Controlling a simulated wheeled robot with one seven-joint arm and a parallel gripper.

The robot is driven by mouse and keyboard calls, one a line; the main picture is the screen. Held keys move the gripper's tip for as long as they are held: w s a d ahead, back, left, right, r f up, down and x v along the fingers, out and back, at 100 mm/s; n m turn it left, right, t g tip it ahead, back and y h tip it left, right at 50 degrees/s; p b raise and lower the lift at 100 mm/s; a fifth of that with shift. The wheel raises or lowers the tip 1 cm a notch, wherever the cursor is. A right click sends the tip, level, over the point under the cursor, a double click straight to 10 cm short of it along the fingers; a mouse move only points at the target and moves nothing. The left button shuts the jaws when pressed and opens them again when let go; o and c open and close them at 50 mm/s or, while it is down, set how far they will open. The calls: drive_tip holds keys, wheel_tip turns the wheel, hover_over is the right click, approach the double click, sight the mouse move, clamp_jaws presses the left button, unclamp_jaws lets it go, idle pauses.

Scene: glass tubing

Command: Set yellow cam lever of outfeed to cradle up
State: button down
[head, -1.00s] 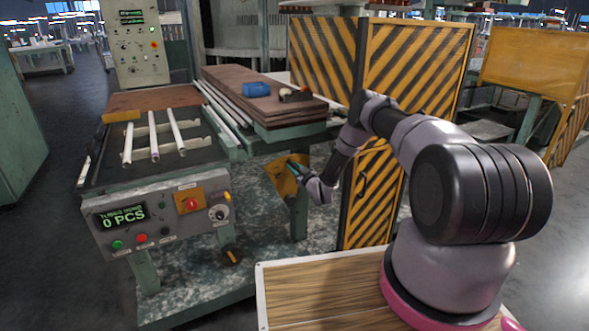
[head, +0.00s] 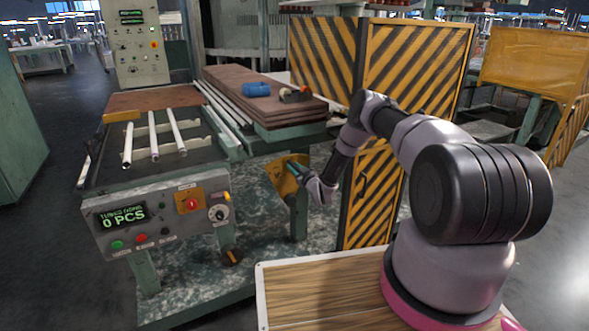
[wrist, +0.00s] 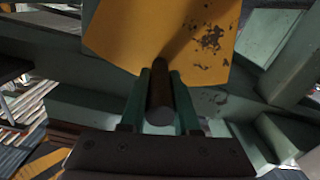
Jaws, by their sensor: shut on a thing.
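The yellow cam lever (head: 283,182) is a worn, chipped yellow plate on the green frame below the stacked boards. In the wrist view the yellow plate (wrist: 150,30) fills the top, and a dark round handle rod (wrist: 160,100) stands out from it toward the camera. My gripper (head: 294,168) is at the plate's upper right in the head view. In the wrist view the green fingers of my gripper (wrist: 160,95) are shut on the handle rod, one on each side. The lever's pivot is not clear. Three pale tubes (head: 153,135) lie on the outfeed at left.
A control panel (head: 160,213) with a counter reading 0 PCS stands left of the lever. A striped yellow-black guard (head: 415,75) stands close behind and right of my arm. Brown boards (head: 265,95) carry a blue item (head: 257,89).

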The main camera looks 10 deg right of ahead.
idle(0.6)
drive_tip(key=shift+s+a+f+n, duration=0.15)
drive_tip(key=shift+a+n, duration=0.1)
drive_tip(key=shift+a, duration=0.2)
drive_tip(key=shift+s+a+r+n, duration=0.15)
drive_tip(key=shift+a+n, duration=0.1)
drive_tip(key=shift+a, duration=0.15)
drive_tip(key=s+a+f+n, duration=0.1)
drive_tip(key=a+f+n, duration=0.1)
drive_tip(key=a, duration=0.3)
drive_tip(key=s+a+f+n, duration=0.2)
drive_tip(key=a+n, duration=0.1)
drive_tip(key=a, duration=0.2)
drive_tip(key=shift+s+a+f, duration=0.3)
drive_tip(key=shift+f, duration=0.1)
drive_tip(key=c, duration=0.7)
unclamp_jaws()
drive_tip(key=shift+o, duration=0.2)
